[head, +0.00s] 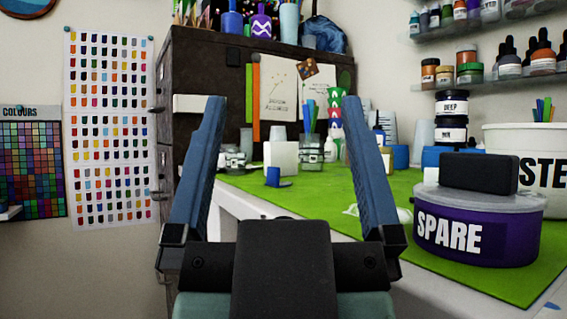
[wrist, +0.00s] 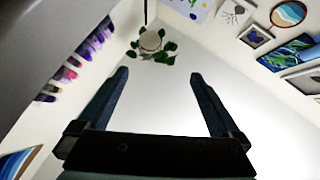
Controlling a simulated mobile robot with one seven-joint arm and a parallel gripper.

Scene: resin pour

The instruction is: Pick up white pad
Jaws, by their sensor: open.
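A white, block-like pad (head: 281,158) stands on the green mat (head: 335,187) towards the back of the table, seen between my fingers in the head view. My gripper (head: 283,105) is open and empty, raised in front of the head camera, apart from the pad and nearer to the camera. In the wrist view my gripper (wrist: 162,78) shows two spread fingers with nothing between them; that camera faces the ceiling and walls, and the pad is not in it.
A small blue item (head: 276,177) sits in front of the pad. Glass jars (head: 311,153) stand beside it. A purple SPARE tub (head: 470,235) with a black block (head: 479,172) on its lid is at the right. A dark cabinet (head: 200,75) rises behind the table.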

